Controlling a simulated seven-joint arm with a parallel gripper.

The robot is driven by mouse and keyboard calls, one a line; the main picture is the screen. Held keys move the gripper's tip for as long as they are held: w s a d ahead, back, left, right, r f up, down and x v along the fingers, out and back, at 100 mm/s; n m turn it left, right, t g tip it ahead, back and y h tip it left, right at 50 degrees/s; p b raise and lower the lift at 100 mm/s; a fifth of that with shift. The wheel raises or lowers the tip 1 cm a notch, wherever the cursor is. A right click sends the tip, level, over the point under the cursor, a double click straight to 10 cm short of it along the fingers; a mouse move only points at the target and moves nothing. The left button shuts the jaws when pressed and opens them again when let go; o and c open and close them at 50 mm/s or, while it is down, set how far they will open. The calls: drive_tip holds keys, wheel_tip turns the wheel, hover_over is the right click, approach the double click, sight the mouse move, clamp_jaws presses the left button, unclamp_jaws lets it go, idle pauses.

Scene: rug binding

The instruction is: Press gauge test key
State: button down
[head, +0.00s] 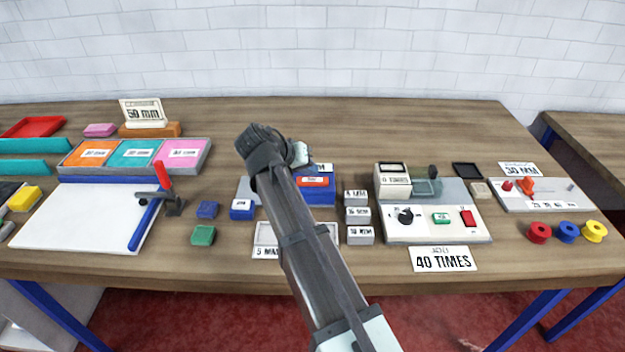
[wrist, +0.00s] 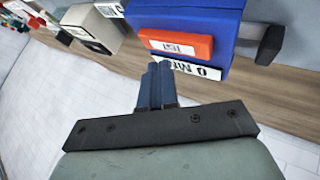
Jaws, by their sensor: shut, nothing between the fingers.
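The gauge is a blue box (head: 316,196) in the middle of the table, partly hidden by my arm in the head view. Its red test key (head: 312,182) is on the box. In the wrist view the blue box (wrist: 195,16) is close, with the red key (wrist: 172,42) carrying a white label. A white strip with black print lies beside the key. My gripper (wrist: 159,68) is shut and empty. Its tips point at the key and white strip, close to them in the picture. I cannot tell whether they touch. In the head view the fingertips are hidden.
Small white labelled blocks (head: 358,216) stand right of the gauge. Further right is a control panel (head: 437,232) with a dial, a green button and a red switch. A blue block (head: 242,209) and a green block (head: 203,235) lie left.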

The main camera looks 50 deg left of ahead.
sight(309, 181)
drive_tip(key=shift+f, duration=0.1)
idle(0.3)
drive_tip(key=shift+f, duration=0.35)
drive_tip(key=shift+f, duration=0.4)
idle(1.0)
drive_tip(key=shift+r, duration=0.85)
drive_tip(key=shift+r, duration=0.1)
drive_tip(key=shift+r, duration=2.4)
